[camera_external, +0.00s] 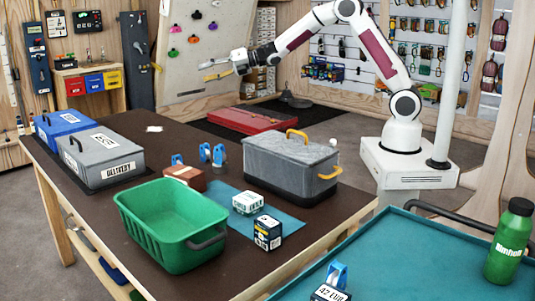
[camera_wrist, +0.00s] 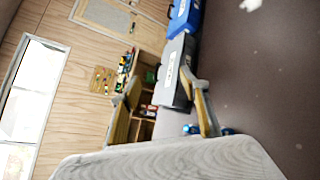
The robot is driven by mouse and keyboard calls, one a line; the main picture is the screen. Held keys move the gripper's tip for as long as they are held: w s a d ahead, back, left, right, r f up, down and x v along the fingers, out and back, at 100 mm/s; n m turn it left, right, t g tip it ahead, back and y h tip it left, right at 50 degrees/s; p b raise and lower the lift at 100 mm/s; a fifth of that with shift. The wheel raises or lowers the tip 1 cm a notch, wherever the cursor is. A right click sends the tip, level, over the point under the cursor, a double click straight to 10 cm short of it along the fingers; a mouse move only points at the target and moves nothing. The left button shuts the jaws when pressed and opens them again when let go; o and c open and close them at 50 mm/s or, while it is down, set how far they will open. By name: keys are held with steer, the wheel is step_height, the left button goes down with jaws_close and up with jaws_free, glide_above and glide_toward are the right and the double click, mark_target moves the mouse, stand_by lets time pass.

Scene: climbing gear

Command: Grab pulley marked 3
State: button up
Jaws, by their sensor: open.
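Several blue pulleys show in the external view. One pulley (camera_external: 178,160) stands by a brown box, a pair (camera_external: 211,154) stands to its right on the dark table, and another pulley (camera_external: 337,274) is on the teal cart at the front. No number 3 is readable on any of them. My gripper (camera_external: 206,72) is open and empty, raised high beyond the table, well apart from the pulleys. In the wrist view its two tan fingers (camera_wrist: 155,92) are spread. Small blue shapes (camera_wrist: 191,129) show beside the right finger, perhaps pulleys.
The dark table holds a green crate (camera_external: 130,222), a grey lidded box (camera_external: 265,180), a brown box (camera_external: 190,176), small cartons (camera_external: 248,202) and grey (camera_external: 100,163) and blue (camera_external: 62,122) cases. A green bottle (camera_external: 508,240) stands on the cart (camera_external: 430,262). The air around my gripper is clear.

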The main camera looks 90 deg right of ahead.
step_height(320, 180, down, 8)
steer(key=w+n+y, duration=0.3)
steer(key=n, duration=0.3)
steer(key=n+g+y, duration=0.3)
steer(key=n+y, duration=0.6)
steer(key=n, duration=0.4)
glide_toward(205, 148)
steer(key=d, duration=0.3)
steer(key=shift+d+f, duration=0.25)
steer(key=shift+d, duration=0.1)
steer(key=shift+s+f, duration=0.2)
steer(key=shift+s, duration=0.05)
steer(key=shift+a, duration=0.1)
steer(key=shift+x, duration=3.45)
steer(key=shift+a+r, duration=0.1)
steer(key=shift+x, duration=2.5)
steer(key=shift+s+a+r, duration=0.15)
steer(key=shift+s, duration=0.05)
